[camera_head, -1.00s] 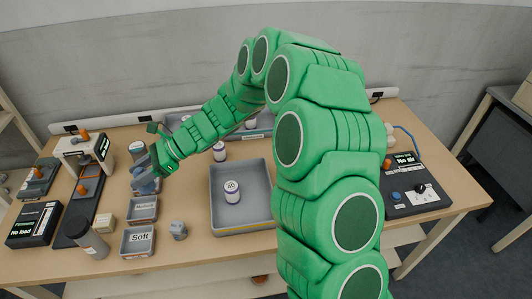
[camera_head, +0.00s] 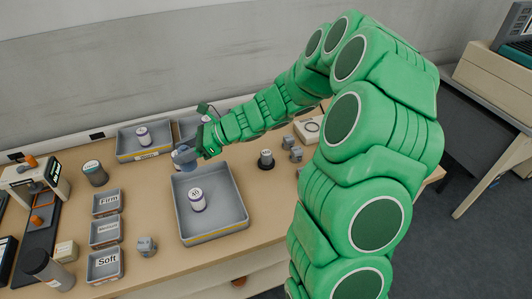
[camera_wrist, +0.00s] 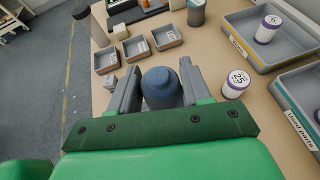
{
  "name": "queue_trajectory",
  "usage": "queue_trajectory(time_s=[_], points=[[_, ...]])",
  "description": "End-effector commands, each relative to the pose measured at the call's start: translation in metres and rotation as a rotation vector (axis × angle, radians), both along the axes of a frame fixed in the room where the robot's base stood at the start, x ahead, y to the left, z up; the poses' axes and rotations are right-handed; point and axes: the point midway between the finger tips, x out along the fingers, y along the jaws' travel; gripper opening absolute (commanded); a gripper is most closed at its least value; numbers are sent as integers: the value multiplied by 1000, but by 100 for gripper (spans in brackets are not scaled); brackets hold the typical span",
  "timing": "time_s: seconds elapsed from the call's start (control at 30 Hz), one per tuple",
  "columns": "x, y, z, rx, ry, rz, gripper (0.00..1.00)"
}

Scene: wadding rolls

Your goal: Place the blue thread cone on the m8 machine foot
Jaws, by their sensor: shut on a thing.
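My gripper (camera_head: 184,159) is shut on the blue thread cone (camera_wrist: 161,88), a dull blue piece with a rounded top, held between the two grey fingers in the wrist view. In the head view the cone (camera_head: 185,158) is partly covered by the fingers, near the back left corner of the middle grey tray. A dark round piece with a pale label on top (camera_head: 265,160) stands on the table to the right of that tray. It may be the m8 machine foot, but its label is too small to read surely.
The middle grey tray (camera_head: 242,218) holds a white and purple roll (camera_head: 197,199). A roll marked 25 (camera_wrist: 236,84) stands close to my gripper. Small labelled bins (camera_head: 105,233) stand at left, trays (camera_head: 125,153) at the back. Small grey blocks (camera_head: 290,142) are near the dark piece.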

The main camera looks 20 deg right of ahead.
Motion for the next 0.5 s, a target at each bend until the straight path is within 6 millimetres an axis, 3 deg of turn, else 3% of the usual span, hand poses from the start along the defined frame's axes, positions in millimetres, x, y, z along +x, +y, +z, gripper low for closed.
queue_trajectory(time_s=[0.1, 0.5], points=[[-1, -28, 4, 0, -1, -56, 14], [-15, -109, 14, 4, -4, -226, 14]])
